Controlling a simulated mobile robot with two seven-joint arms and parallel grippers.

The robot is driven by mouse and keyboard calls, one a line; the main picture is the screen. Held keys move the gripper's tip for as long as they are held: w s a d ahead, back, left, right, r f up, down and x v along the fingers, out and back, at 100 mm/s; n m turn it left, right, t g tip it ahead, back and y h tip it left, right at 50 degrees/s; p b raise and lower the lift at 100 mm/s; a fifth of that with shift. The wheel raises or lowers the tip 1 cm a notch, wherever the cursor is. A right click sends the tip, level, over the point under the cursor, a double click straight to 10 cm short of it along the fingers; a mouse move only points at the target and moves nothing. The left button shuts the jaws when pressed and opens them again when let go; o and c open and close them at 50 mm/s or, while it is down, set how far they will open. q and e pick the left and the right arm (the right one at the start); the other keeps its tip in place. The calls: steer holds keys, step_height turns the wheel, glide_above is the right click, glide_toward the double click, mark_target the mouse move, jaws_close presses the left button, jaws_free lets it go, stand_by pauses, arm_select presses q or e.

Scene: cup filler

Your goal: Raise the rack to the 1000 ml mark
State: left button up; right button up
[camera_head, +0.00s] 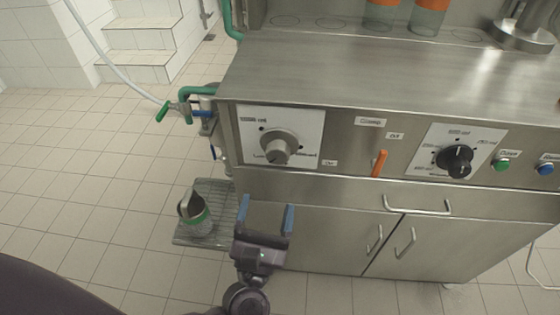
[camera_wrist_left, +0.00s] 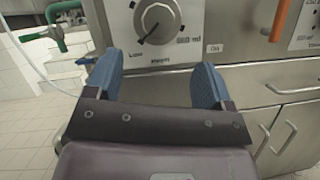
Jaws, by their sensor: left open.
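The rack (camera_head: 222,193) is a grey grated shelf at the lower left side of the steel machine (camera_head: 330,80), with a metal cup with a green band (camera_head: 194,212) on it. A silver dial (camera_head: 279,147) sits on a white plate at the left of the front panel; it also shows in the left wrist view (camera_wrist_left: 158,20). A black dial (camera_head: 455,159) on another white plate is at the right. My left gripper (camera_head: 266,214) is open and empty, just below the silver dial and apart from it. My right gripper is not in view.
An orange lever (camera_head: 379,163) stands between the dials. Green (camera_head: 503,164) and blue (camera_head: 545,169) buttons are at the far right. A drawer handle (camera_head: 418,204) and cupboard handles stick out below. A tap with a green handle (camera_head: 166,110) juts out at the left.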

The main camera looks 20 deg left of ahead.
mark_target(277, 158)
arm_select(q)
steer(key=shift+n, duration=0.3)
steer(key=p+x, duration=0.1)
steer(key=x, duration=1)
steer(key=shift+s+a, duration=0.1)
steer(key=shift+a, duration=0.05)
steer(key=c, duration=0.9)
